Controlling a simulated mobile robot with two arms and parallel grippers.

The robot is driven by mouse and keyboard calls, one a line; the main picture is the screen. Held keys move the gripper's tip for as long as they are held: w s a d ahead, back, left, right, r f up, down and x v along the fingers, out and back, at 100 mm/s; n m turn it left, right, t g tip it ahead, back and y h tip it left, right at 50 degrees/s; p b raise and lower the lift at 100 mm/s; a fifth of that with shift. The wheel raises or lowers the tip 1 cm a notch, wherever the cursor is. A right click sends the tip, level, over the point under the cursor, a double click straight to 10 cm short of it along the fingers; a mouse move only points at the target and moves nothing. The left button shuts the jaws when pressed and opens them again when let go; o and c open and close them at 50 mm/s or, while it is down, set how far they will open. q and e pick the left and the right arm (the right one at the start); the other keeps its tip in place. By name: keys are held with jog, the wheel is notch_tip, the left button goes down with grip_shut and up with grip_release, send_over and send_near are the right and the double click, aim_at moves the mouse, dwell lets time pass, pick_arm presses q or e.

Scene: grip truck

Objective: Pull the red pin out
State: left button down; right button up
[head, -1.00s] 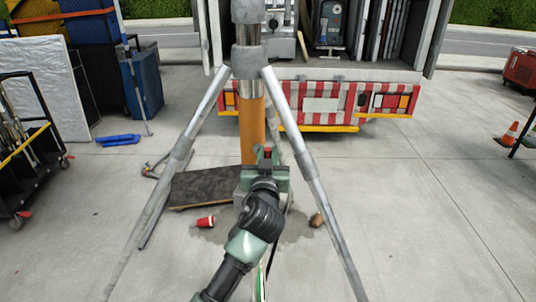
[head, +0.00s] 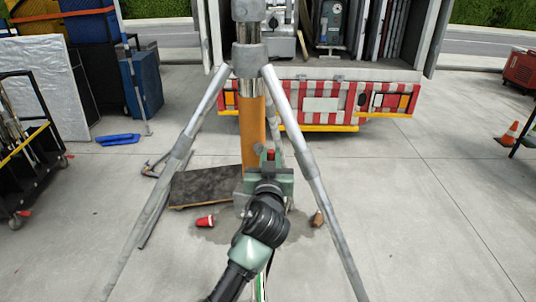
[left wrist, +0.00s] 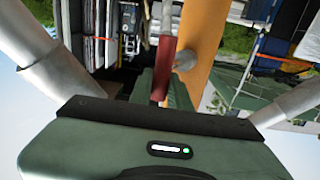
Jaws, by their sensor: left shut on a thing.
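The red pin (head: 270,154) shows as a small red tip at my left gripper (head: 270,170), in front of the orange post (head: 253,130) of a tripod stand. In the left wrist view the red pin (left wrist: 165,65) is a red bar between the green fingers of my left gripper (left wrist: 162,88), which is shut on it. A round metal piece (left wrist: 185,61) lies between the red bar and the orange post (left wrist: 203,40). I cannot tell how far the pin sits in the post. My right gripper is in neither view.
Silver tripod legs (head: 312,180) spread on both sides of my left arm. A dark board (head: 200,187) and a red cup (head: 205,222) lie on the paved ground. A truck with a striped rear (head: 335,105) stands behind.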

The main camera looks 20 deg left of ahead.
pick_arm(q)
jog(key=shift+s+d+f, duration=0.15)
jog(key=shift+s+d, duration=0.95)
jog(key=shift+s, duration=0.1)
jog(key=c, duration=1.7)
grip_release()
jog(key=shift+c, duration=0.2)
jog(key=o, duration=0.4)
jog(key=shift+d, duration=0.15)
jog(key=shift+s+b, duration=0.1)
jog(key=shift+b, duration=0.2)
jog(key=b+v, duration=0.3)
jog(key=v, duration=0.4)
jog(key=shift+s+d, duration=0.1)
jog(key=shift+s, duration=0.3)
